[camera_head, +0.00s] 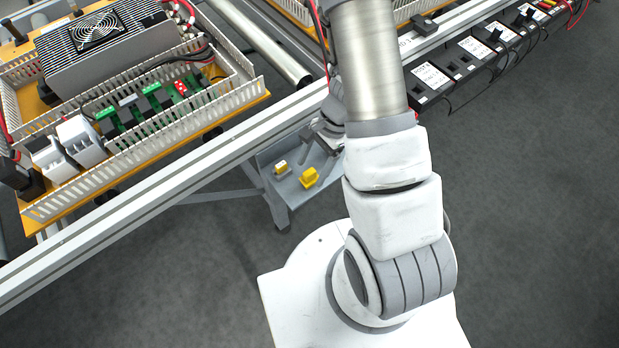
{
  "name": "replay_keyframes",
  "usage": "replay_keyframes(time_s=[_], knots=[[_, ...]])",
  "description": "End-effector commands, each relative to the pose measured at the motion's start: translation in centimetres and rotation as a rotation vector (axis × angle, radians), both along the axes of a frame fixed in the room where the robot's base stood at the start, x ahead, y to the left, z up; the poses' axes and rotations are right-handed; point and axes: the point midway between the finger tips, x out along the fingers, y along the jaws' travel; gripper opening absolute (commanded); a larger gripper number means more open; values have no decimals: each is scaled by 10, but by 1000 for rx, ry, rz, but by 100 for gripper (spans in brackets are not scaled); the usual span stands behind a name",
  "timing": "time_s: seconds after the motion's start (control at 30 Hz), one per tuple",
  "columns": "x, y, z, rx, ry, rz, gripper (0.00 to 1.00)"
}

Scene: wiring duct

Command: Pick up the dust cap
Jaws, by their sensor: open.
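A small grey shelf (292,190) below the rail holds a yellow block-like piece (310,177) and a smaller white-and-yellow piece (281,168) to its left. Either could be the dust cap; I cannot tell which from their shapes. My gripper (322,145) is open above the shelf, just up and to the right of the yellow piece in the picture. It appears apart from both pieces. I see nothing between its fingers, but they are small and partly hidden by my arm.
A metal rail (190,165) runs diagonally past the shelf. Behind it, an orange panel (245,104) carries slotted wiring ducts, green terminals and a fan unit (100,40). Several black labelled boxes (432,78) line the upper right. The grey floor (540,200) at right is clear.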

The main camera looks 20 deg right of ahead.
Motion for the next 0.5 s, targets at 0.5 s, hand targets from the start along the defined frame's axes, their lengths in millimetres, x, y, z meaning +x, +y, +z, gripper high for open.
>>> replay_keyframes(time_s=[0.5], knots=[[-3,9,-22,-2,-1,0,65]])
